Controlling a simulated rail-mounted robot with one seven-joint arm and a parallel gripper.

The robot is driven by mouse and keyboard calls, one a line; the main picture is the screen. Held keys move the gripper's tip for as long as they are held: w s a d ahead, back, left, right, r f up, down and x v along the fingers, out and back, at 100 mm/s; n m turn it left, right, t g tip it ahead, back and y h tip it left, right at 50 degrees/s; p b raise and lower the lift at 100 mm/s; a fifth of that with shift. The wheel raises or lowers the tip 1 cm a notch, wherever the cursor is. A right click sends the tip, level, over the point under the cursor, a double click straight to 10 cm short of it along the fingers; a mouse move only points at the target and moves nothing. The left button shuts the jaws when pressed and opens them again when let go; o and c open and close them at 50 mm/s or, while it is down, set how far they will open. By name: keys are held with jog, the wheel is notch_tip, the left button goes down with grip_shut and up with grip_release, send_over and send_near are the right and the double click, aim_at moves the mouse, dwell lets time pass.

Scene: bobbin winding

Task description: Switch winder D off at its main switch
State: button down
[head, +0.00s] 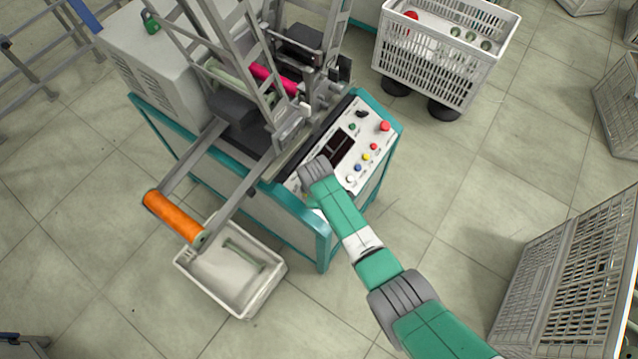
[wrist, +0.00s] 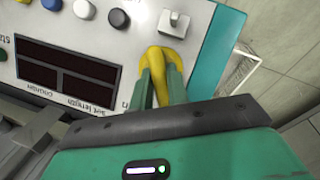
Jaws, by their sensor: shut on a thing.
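In the head view the winder's control panel (head: 340,150) slopes on top of a teal-framed machine (head: 300,215). No letter D is readable on it. In the wrist view my gripper (wrist: 162,84) is shut on a yellow switch handle (wrist: 166,56) at the panel's end, beside its teal edge. The handle stands between the two green fingers, its base partly hidden by them; I cannot read its position.
A dark display (wrist: 66,75) lies left. An orange roll (head: 174,217) on arms hangs over a white bin (head: 268,277). A white crate (head: 440,65) stands behind.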

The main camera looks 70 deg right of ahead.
dwell(0.5)
jog(key=c, duration=1.4)
grip_release()
jog(key=shift+o, duration=0.2)
jog(key=p+v, duration=0.3)
jog(key=v, duration=0.4)
jog(key=shift+r+p, duration=0.35)
jog(key=shift+r, duration=0.05)
jog(key=shift+a, duration=0.1)
